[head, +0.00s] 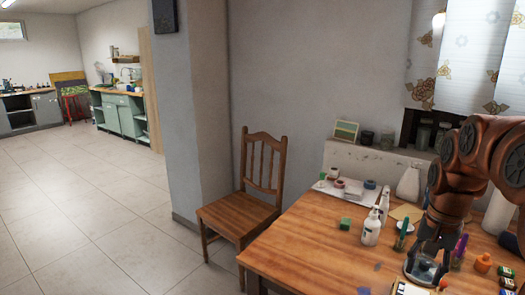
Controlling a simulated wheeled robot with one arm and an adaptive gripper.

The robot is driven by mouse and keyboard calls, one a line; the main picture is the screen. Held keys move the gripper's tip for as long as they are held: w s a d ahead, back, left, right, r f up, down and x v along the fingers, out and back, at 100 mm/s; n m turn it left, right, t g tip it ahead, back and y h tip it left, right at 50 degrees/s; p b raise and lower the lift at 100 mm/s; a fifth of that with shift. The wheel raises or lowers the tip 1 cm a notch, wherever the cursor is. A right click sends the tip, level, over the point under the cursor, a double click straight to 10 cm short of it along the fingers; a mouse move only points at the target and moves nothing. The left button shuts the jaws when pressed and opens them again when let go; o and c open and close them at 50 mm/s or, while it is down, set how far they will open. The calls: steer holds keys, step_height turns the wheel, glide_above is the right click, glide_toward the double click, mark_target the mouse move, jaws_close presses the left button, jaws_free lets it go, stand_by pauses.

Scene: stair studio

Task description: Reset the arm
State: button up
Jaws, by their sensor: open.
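My gripper (428,262) hangs from my copper-coloured arm at the right side of the head view, pointing down over the wooden table (310,245). Its dark fingers are apart. They are over or in front of a round glass dish (424,269) on the table. I cannot tell whether the fingers touch the dish or anything in it. My arm hides part of the table's right side.
White bottles (371,228), a green block (345,223) and several small items crowd the table around my gripper. A ledge with jars (387,140) runs behind. A wooden chair (245,205) stands left of the table. The tiled floor (85,205) further left is clear.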

steer(key=s+a+r+n+g+p, duration=0.15)
steer(key=s+a+n+p, duration=0.3)
steer(key=s+a, duration=0.7)
steer(key=s+a+f+n+p, duration=0.1)
steer(key=s+a+n+p, duration=0.2)
steer(key=s+a, duration=0.4)
steer(key=s+n, duration=0.1)
steer(key=s, duration=0.3)
steer(key=shift+s+a, duration=0.15)
steer(key=shift+s, duration=0.05)
steer(key=shift+f, duration=0.1)
stand_by(0.7)
